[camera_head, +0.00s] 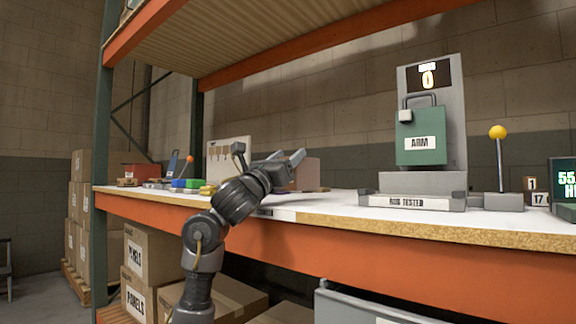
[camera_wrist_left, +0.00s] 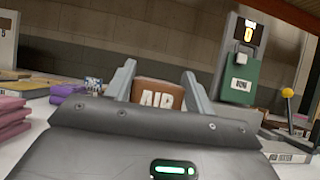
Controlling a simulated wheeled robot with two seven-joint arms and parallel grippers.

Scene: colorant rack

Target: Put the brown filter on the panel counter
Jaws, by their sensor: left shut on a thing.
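My left gripper (camera_head: 284,166) is above the shelf left of the middle in the head view. In the left wrist view its fingers (camera_wrist_left: 158,84) are shut on the brown filter (camera_wrist_left: 158,93), a brown block lettered "AIR". In the head view I cannot clearly make out the filter at the gripper. The panel counter (camera_head: 463,115) is the grey stand at right, its display reading 0. A green panel (camera_head: 419,138) lettered "ARM" is on its front. The stand also shows in the left wrist view (camera_wrist_left: 229,40). My right gripper is not in view.
A lever with a yellow knob (camera_head: 498,132) stands right of the counter, beside numbered blocks and a display (camera_head: 564,180). Small coloured items (camera_head: 186,183) lie at the shelf's left.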

